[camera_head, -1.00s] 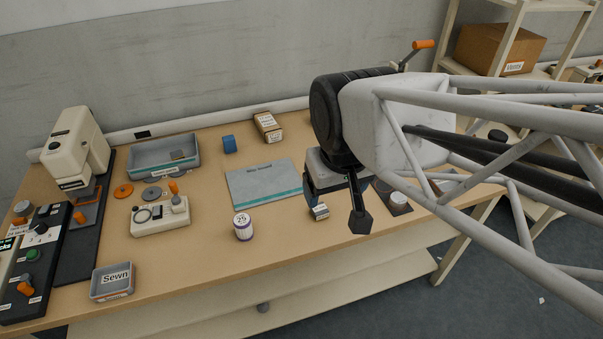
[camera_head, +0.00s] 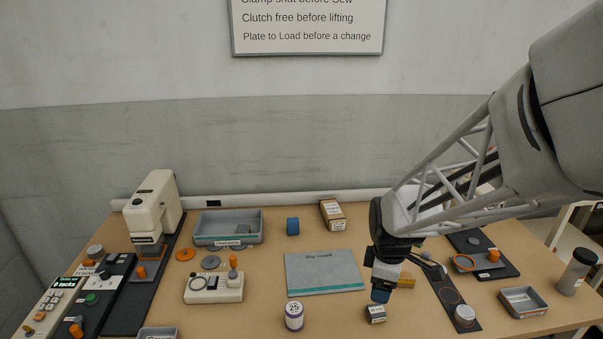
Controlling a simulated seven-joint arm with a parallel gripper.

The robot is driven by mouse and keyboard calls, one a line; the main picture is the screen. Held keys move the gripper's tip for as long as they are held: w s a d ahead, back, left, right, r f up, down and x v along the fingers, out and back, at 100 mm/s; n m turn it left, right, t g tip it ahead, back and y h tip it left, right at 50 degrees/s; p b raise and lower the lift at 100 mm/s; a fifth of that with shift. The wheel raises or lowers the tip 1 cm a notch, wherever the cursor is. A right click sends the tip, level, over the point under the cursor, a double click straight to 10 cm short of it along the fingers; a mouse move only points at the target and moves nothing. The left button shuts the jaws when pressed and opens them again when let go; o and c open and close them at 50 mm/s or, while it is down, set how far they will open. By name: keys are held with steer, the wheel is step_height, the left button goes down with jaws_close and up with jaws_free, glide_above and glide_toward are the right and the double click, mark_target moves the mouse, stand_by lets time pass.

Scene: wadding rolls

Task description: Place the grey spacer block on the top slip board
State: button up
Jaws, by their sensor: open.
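A small grey block with a white label (camera_head: 376,314), which looks like the spacer block, sits on the bench near the front edge. My gripper (camera_head: 381,297) is open, points down, and is just above and behind this block. Whether it touches the block I cannot tell. A flat grey board with a teal front edge (camera_head: 325,272) lies left of my gripper. It looks like the top slip board, though its lettering is too small to read surely. Its upper face is bare apart from the lettering.
A purple-and-white spool marked 25 (camera_head: 294,316) stands in front of the board. A blue roll (camera_head: 292,226) and a carton (camera_head: 332,214) stand behind it. A cream control box (camera_head: 214,288) is left. A dark strip with a white knob (camera_head: 465,315) lies right.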

mark_target(377, 310)
steer(key=w+f+n, duration=0.1)
steer(key=f+n, duration=0.1)
steer(key=f, duration=0.1)
steer(key=w+d+f+n, duration=0.1)
steer(key=w+f+n, duration=0.1)
steer(key=f, duration=0.1)
steer(key=w+d+f+n, duration=0.1)
steer(key=f+n, duration=0.1)
steer(key=f, duration=0.1)
steer(key=shift+w+d+f+g, duration=0.25)
steer(key=shift+w+g, duration=0.05)
steer(key=shift+g, duration=0.1)
steer(key=shift+f, duration=3.9)
steer(key=shift+c, duration=0.2)
steer(key=c, duration=1)
